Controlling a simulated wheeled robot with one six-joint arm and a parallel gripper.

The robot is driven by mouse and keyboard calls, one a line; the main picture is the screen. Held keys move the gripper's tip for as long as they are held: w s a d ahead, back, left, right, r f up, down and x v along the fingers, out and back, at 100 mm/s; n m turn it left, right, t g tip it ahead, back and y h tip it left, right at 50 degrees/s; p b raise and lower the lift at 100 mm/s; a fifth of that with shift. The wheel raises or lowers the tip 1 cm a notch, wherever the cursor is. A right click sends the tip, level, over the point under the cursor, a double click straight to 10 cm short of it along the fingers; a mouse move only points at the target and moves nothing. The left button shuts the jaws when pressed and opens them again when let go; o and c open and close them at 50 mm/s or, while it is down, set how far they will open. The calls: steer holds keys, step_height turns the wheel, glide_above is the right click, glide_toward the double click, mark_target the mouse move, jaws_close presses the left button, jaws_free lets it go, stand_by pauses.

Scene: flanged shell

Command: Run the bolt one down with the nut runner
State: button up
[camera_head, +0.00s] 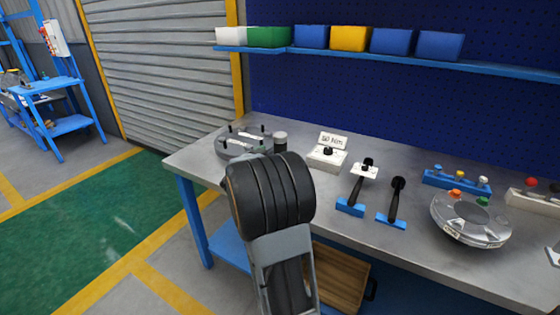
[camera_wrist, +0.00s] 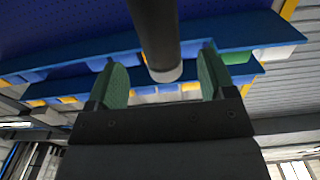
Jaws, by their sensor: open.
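My gripper (camera_wrist: 160,76) shows in the wrist view with two green-padded fingers spread apart. A dark cylinder with a pale grey end (camera_wrist: 160,40) reaches between them, with gaps on both sides. It looks like the upright cylinder (camera_head: 280,142) just beyond my arm in the head view; I cannot tell if it is the nut runner. A grey round flanged part (camera_head: 232,148) with dark upright bolts and white labels lies at the bench's left end, partly behind my arm. Which bolt is bolt one is not readable. In the head view my arm hides my fingers.
On the bench (camera_head: 310,195) stand a white box with a torque card (camera_head: 332,140), two black-handled tools (camera_head: 361,185) (camera_head: 396,200) in blue holders, a blue rack (camera_head: 456,180) and a round housing (camera_head: 470,222). A blue shelf (camera_head: 400,60) with bins runs behind.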

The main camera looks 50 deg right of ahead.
mark_target(277, 150)
steer(key=shift+x, duration=2.9)
steer(key=shift+c, duration=0.2)
steer(key=c, duration=1.4)
steer(key=shift+r, duration=0.1)
jaws_close()
